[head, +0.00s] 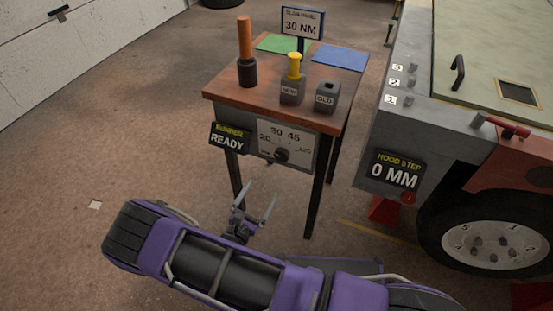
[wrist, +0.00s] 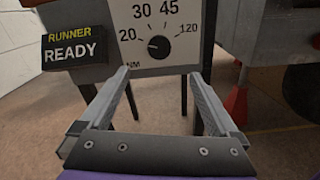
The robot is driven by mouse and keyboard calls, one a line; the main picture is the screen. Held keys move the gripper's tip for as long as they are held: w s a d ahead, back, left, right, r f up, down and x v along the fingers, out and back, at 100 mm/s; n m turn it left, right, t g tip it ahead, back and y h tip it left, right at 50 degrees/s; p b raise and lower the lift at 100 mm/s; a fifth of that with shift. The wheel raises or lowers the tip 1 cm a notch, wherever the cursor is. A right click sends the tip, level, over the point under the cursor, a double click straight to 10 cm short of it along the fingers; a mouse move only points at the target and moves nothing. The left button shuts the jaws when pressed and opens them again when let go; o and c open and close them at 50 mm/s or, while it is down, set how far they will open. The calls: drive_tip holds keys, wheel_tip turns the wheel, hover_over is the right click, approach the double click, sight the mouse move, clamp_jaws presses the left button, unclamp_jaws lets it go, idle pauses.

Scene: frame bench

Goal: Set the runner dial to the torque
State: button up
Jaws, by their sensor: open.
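The runner dial (head: 282,155) is a black knob on a pale plate on the front of the small bench. Its plate reads 20, 30, 45 and 120, and the wrist view shows the knob (wrist: 159,47) with a light pointer mark that seems to aim left, toward the 20. A sign on the bench (head: 301,27) reads 30 NM. My gripper (head: 257,207) is open and empty, below and in front of the dial. In the wrist view its two fingers (wrist: 160,72) stand apart below the knob, not touching it.
A runner sign (head: 227,138) reads READY. An orange-handled tool (head: 245,55) and the NEW (head: 291,89) and OLD (head: 327,97) blocks stand on the wooden bench top (head: 264,101). A vehicle (head: 441,125) with a HOOD STEP 0 MM display stands at right.

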sight(282, 157)
drive_tip(key=x, duration=1.5)
drive_tip(key=shift+w, duration=0.1)
drive_tip(key=shift+c, duration=0.3)
drive_tip(key=c, duration=1.3)
drive_tip(key=m, duration=0.4)
drive_tip(key=shift+m, duration=0.3)
drive_tip(key=m, duration=0.4)
drive_tip(key=shift+d+f, duration=0.1)
drive_tip(key=shift+f, duration=0.05)
